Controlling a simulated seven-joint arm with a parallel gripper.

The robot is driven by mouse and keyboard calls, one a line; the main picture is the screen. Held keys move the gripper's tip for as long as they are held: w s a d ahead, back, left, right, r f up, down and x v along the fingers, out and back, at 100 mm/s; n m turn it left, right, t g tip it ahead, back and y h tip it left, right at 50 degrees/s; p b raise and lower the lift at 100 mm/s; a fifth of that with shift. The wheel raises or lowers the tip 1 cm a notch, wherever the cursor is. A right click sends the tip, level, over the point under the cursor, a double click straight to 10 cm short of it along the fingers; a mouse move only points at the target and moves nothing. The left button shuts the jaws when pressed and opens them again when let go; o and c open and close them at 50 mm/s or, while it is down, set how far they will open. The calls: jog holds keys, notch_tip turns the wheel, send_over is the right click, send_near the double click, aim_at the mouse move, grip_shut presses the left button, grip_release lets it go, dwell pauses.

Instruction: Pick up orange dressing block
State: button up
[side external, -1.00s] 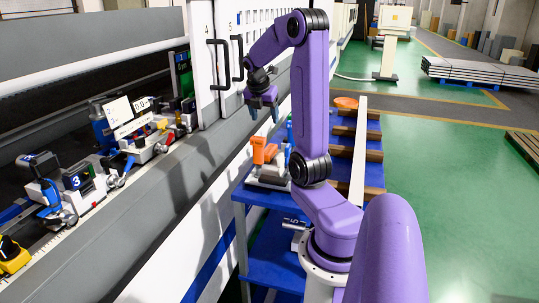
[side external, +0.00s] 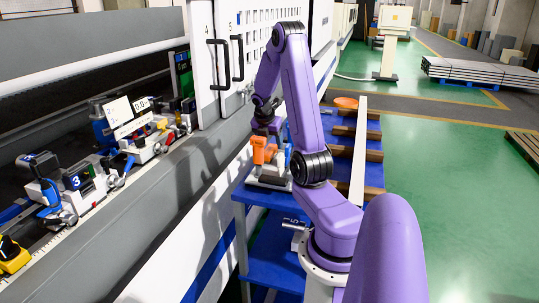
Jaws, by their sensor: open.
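The orange block (side external: 259,151) stands at the left end of the blue bench, among small tools and grey parts. It is small in the side view, and its exact outline is hard to separate from the orange part beside it. My gripper (side external: 268,137) is open and points down right at the top of the orange shape. Its fingertips are partly lost against the orange and blue parts, so I cannot tell whether they stand around the block or just behind it.
The machine's white doors (side external: 207,60) with black handles stand close on the left. Clamps (side external: 75,185) line the machine bed.

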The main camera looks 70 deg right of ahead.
aim_at(270, 148)
jog(key=shift+w+x, duration=0.1)
jog(key=shift+x, duration=1.05)
jog(key=shift+w+x, duration=0.15)
jog(key=shift+x, duration=1.05)
jog(key=shift+a, duration=0.1)
jog(key=c, duration=1.1)
